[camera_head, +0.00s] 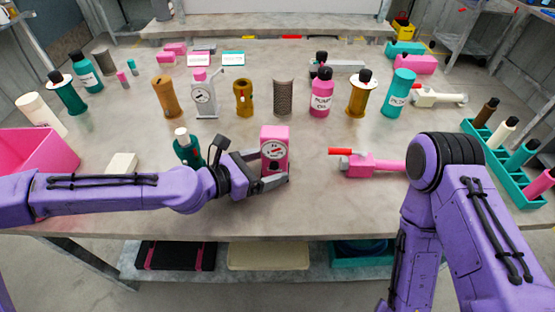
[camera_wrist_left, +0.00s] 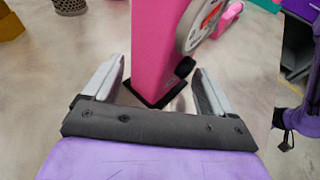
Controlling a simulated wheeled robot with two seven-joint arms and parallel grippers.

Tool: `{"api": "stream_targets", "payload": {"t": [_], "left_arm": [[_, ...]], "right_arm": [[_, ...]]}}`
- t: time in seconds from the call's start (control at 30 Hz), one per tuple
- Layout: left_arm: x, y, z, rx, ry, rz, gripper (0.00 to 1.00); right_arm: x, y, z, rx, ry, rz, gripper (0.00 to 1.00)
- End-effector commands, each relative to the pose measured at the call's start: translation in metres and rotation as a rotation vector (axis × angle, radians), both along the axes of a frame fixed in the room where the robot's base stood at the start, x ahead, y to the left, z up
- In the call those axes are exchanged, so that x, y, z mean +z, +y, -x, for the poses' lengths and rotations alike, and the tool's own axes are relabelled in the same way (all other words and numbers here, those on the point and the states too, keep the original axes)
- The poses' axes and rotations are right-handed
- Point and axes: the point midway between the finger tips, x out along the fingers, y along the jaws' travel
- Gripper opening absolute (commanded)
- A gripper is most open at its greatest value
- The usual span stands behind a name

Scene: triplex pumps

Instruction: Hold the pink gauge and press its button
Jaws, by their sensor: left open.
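The pink gauge (camera_head: 274,141) stands upright on the table near its front middle, with a round white dial on its face. In the left wrist view the pink gauge (camera_wrist_left: 157,50) rises between the fingers, its dark base on the table and its dial to the right. My left gripper (camera_head: 277,171) is open, with one finger on each side of the gauge's lower part; gaps show between fingers and gauge. The left gripper also shows in the wrist view (camera_wrist_left: 155,85).
A pink valve with a red handle (camera_head: 370,163) lies to the right. A dark green bottle (camera_head: 187,148) stands just behind my left wrist. Several bottles and parts, including a grey gauge (camera_head: 205,97), stand farther back. A pink bin (camera_head: 35,158) is at left, a teal rack (camera_head: 505,160) at right.

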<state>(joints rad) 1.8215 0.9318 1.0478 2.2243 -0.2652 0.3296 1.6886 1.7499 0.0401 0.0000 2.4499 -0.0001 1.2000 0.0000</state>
Motion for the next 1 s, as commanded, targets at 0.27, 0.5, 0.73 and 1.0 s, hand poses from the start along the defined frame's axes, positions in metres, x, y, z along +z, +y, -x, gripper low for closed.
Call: {"api": "stream_targets", "payload": {"t": [0.27,0.5,0.73,1.0], "left_arm": [[-0.0045,-0.0131,-0.0088,-0.001,0.0,0.0,0.86],[-0.0039,-0.0131,-0.0087,-0.001,0.0,0.0,0.7],[-0.0042,-0.013,-0.0085,-0.001,-0.001,0.0,0.57],[-0.0044,-0.0129,-0.0086,-0.001,-0.001,0.0,0.57]], "right_arm": [[-0.0088,0.0,0.0001,0.0,0.0,0.0,0.61],[-0.0083,0.0,0.0,0.0,0.0,0.0,0.61],[-0.0084,0.0,0.0,0.0,0.0,0.0,0.61],[-0.0084,0.0,0.0,0.0,0.0,0.0,0.61]]}}
